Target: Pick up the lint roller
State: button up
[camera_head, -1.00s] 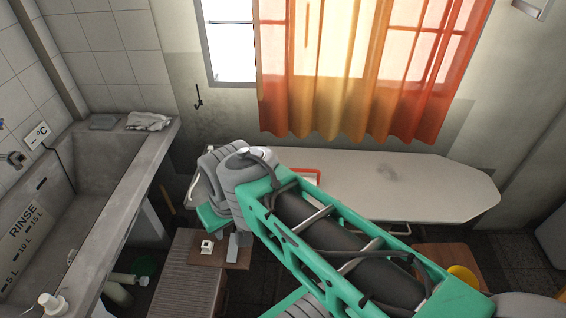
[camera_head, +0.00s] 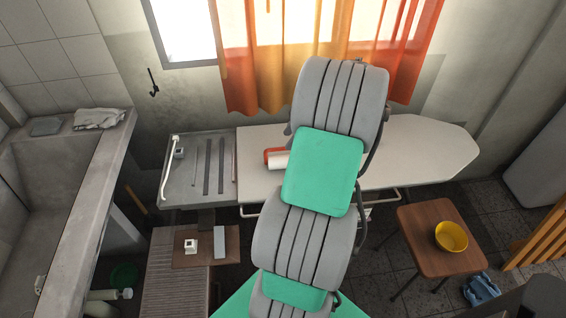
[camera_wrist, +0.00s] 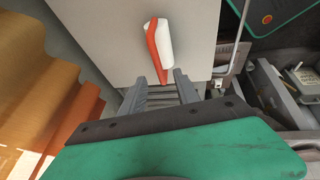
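The lint roller lies on the pale ironing board (camera_head: 420,150). In the head view its red-orange part and white roll (camera_head: 276,158) show just left of my arm, which may cover some of it. In the wrist view the whole lint roller (camera_wrist: 160,45) shows, with a white roll and a red-orange handle tapering toward my fingers. My gripper (camera_wrist: 160,80) is open and empty in the wrist view, its two fingers apart just short of the handle's end. My arm hides the gripper in the head view.
A grey metal rest (camera_head: 198,172) adjoins the board's left end. A curtain (camera_head: 250,65) hangs behind the board. A brown stool (camera_head: 435,225) with a yellow bowl (camera_head: 451,237) stands at right. A concrete washtub (camera_head: 75,190) is at left. The board's right part is clear.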

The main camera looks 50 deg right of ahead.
aim_at(283, 149)
jog(key=x, duration=0.4)
jog(key=p+x, duration=0.1)
jog(key=x, duration=0.2)
jog(key=shift+d+f, duration=0.1)
jog(key=shift+d, duration=0.2)
jog(key=shift+f, duration=0.3)
jog(key=shift+f+b, duration=0.25)
jog(key=shift+b, duration=0.25)
jog(key=shift+c, duration=0.4)
grip_shut()
dwell(0.7)
